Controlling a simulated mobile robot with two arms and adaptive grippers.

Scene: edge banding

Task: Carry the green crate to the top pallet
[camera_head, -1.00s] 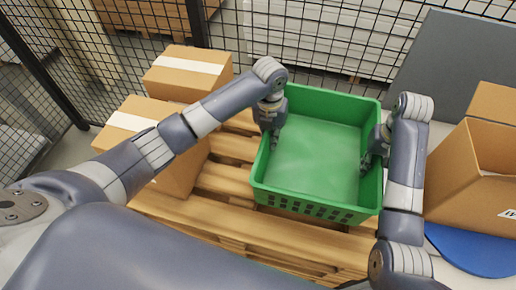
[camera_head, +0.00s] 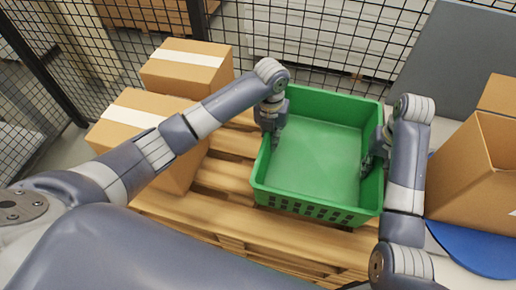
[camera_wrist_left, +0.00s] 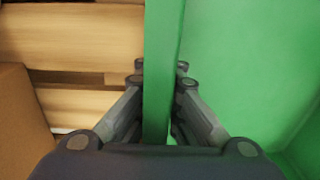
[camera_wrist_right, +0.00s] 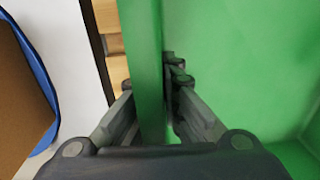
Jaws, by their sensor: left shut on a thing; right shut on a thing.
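The green crate (camera_head: 318,160) is empty and looks level over the wooden pallet (camera_head: 222,190) in the head view. Whether it touches the pallet cannot be told. My left gripper (camera_head: 270,140) is shut on the crate's left wall, with one finger on each side of that wall (camera_wrist_left: 160,75) in the left wrist view. My right gripper (camera_head: 372,162) is shut on the crate's right wall, which also shows between the fingers in the right wrist view (camera_wrist_right: 142,60). The fingertips are partly hidden by the walls.
Two closed cardboard boxes (camera_head: 186,68) (camera_head: 140,125) stand on the pallet left of the crate. An open cardboard box (camera_head: 465,175) stands at the right, by a blue round surface (camera_head: 470,250). A black mesh fence (camera_head: 345,40) and a grey panel (camera_head: 455,60) are behind.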

